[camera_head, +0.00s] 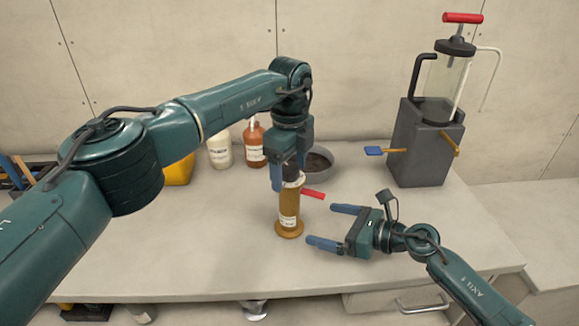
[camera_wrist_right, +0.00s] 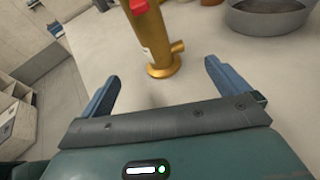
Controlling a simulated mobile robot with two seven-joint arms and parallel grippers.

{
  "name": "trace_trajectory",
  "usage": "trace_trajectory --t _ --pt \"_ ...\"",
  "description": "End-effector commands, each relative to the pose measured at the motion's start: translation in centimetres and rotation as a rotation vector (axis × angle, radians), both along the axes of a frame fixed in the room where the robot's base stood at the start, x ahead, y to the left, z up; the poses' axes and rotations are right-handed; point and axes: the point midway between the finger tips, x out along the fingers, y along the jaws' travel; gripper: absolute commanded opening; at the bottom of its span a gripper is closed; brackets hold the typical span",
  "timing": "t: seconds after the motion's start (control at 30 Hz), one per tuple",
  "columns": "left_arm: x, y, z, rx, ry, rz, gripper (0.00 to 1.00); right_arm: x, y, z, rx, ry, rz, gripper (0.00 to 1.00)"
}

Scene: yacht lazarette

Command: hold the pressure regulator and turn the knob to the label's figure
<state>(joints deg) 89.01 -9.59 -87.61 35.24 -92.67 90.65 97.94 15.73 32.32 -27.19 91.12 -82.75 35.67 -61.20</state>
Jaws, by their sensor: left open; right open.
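The brass pressure regulator (camera_head: 289,212) stands upright on the bench, with a white label on its front and a red knob or lever (camera_head: 313,193) sticking out to the right near its top. The label's figure is too small to read. My left gripper (camera_head: 287,180) is open, pointing down at the regulator's top and hiding part of it. My right gripper (camera_head: 328,224) is open and empty, to the right of the regulator, with its fingers pointing at it. In the right wrist view the regulator (camera_wrist_right: 158,45) stands beyond and between the open fingertips, apart from them.
A white bottle (camera_head: 220,150), an orange-brown bottle (camera_head: 254,148) and a grey bowl (camera_head: 318,160) stand behind. A dark grey pump-like device (camera_head: 425,145) with a clear cylinder stands at back right. A yellow container (camera_head: 179,172) is at left. The bench front (camera_head: 200,265) is clear.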

Motion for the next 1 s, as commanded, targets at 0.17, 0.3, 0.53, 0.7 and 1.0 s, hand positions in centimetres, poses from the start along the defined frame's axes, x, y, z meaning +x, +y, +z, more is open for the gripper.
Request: trace_trajectory --t 0.17,0.3,0.53,0.7,1.0 --pt "0.0 0.0 0.0 0.000 0.000 0.000 0.73 0.8 -0.2 -0.5 -0.079 -0.043 0.026 1.00" --pt "0.0 0.0 0.0 0.000 0.000 0.000 0.73 1.5 1.0 -0.9 -0.077 -0.043 0.026 1.00" --pt "0.0 0.0 0.0 0.000 0.000 0.000 0.73 3.4 3.7 -1.8 -0.072 -0.040 0.025 1.00" --pt "0.0 0.0 0.0 0.000 0.000 0.000 0.73 4.6 5.5 -2.5 -0.073 -0.040 0.024 1.00" --pt "0.0 0.0 0.0 0.000 0.000 0.000 0.73 5.8 7.2 -3.2 -0.075 -0.040 0.024 1.00"
